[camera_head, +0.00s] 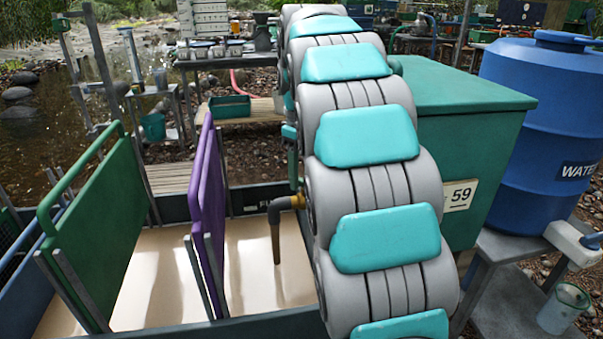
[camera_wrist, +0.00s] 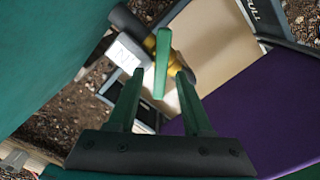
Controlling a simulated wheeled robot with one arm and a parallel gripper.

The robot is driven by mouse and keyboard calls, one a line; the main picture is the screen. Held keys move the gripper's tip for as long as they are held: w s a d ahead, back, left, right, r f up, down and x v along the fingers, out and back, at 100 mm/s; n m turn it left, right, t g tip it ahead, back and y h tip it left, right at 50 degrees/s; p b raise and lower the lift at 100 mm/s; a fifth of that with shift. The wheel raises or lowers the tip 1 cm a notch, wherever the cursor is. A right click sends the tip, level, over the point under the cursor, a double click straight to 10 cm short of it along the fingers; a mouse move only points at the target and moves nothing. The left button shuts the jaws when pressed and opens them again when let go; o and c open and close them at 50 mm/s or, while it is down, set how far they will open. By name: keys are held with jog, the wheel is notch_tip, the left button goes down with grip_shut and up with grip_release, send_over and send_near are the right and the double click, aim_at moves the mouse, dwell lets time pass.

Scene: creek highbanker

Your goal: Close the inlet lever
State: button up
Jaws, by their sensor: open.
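The inlet lever shows in the wrist view as a slim green handle (camera_wrist: 162,62) on a brass valve body (camera_wrist: 182,64). My gripper (camera_wrist: 160,74) has two green fingers spread apart with a gap between the tips. The lever appears in line with that gap, and its lower end shows between the fingertips; I cannot tell whether either finger touches it. In the head view, a brass fitting with a downturned spout (camera_head: 276,228) sticks out left of my arm. My gripper and the lever are hidden behind my arm there.
A white tag (camera_wrist: 126,52) sits beside the valve. A purple panel (camera_head: 208,200) and a green panel (camera_head: 100,235) stand in the trough (camera_head: 255,260). A green box marked 59 (camera_head: 470,100) and a blue water barrel (camera_head: 545,110) stand right of my arm.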

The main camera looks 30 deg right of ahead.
jog(key=shift+c, duration=0.2)
grip_shut()
dwell(0.4)
